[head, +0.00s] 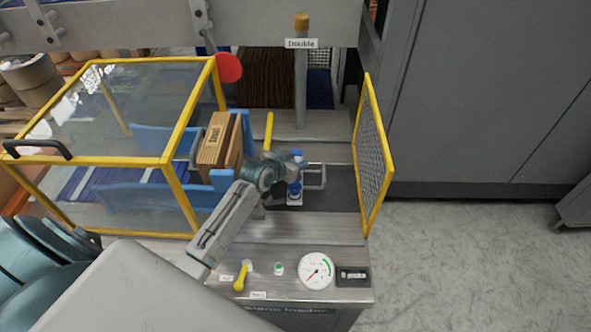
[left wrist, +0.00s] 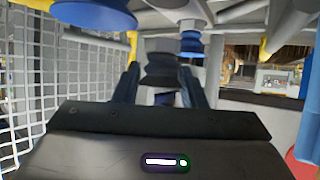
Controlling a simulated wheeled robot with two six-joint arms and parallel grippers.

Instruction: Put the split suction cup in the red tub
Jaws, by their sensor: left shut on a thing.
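My left gripper (left wrist: 160,80) is shut on a dark suction cup (left wrist: 161,68) in the left wrist view, with one finger on each side of it. The cup sits below a grey metal fitting; I cannot tell whether it is still attached. No split can be made out. In the head view the left arm reaches over the machine bed, and its gripper (head: 287,174) is among the blue cups, its fingertips mostly hidden. Other blue cups (left wrist: 95,14) (left wrist: 190,42) hang nearby in the left wrist view. I cannot make out the red tub. My right gripper is not in view.
An open yellow mesh door (head: 371,155) stands to the right. A panel with a gauge (head: 316,271) and yellow lever (head: 241,277) is in front.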

